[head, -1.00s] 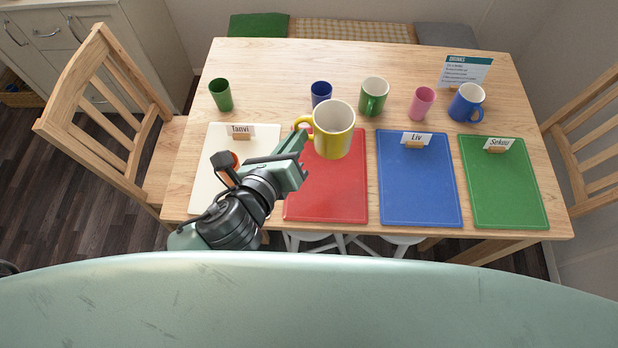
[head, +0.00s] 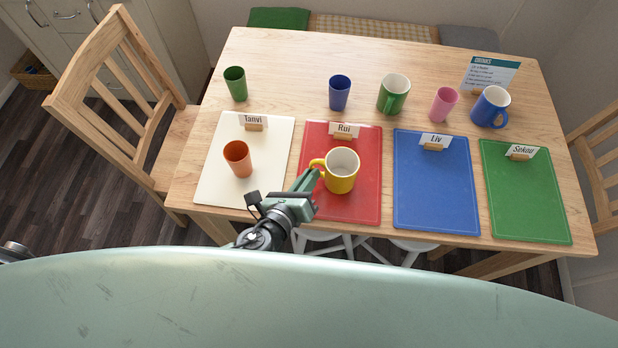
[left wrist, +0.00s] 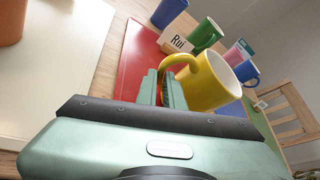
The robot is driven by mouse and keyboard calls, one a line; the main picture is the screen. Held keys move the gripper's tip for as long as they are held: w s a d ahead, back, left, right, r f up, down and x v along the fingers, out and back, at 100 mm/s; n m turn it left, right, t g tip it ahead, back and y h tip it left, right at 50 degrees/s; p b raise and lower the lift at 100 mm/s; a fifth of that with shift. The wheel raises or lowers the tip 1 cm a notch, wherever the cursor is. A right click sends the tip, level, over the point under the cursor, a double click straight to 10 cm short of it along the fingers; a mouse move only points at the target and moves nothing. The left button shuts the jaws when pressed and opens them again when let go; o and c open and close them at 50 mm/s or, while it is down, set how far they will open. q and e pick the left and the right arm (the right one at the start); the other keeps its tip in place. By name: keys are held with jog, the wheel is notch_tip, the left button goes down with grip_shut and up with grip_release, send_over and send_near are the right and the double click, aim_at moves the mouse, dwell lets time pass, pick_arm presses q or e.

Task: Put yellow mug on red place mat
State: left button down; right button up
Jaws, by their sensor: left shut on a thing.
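The yellow mug (head: 341,171) is upright over the middle of the red place mat (head: 350,208), its handle pointing left. My left gripper (head: 309,181) comes from the lower left and is shut on the mug's handle. The left wrist view shows the fingers (left wrist: 166,84) around the handle of the yellow mug (left wrist: 209,84). I cannot tell if the mug's base touches the mat. A name card reading "Rui" (head: 344,130) stands at the mat's back edge. My right gripper is not in view.
An orange cup (head: 238,159) stands on the white mat (head: 215,188) to the left. Blue (head: 432,200) and green (head: 524,205) mats lie to the right. Along the back stand a green cup (head: 235,84), a blue cup (head: 339,93), a green mug (head: 393,95), a pink cup (head: 443,105) and a blue mug (head: 490,108).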

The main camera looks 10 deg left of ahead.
pick_arm(q)
jog(key=shift+f, duration=0.15)
jog(key=c, duration=2)
grip_release()
jog(key=shift+f, duration=0.15)
jog(key=o, duration=0.5)
jog(key=shift+s+r, duration=0.1)
jog(key=shift+r, duration=0.15)
jog(key=shift+b+v, duration=0.6)
jog(key=shift+v, duration=5.35)
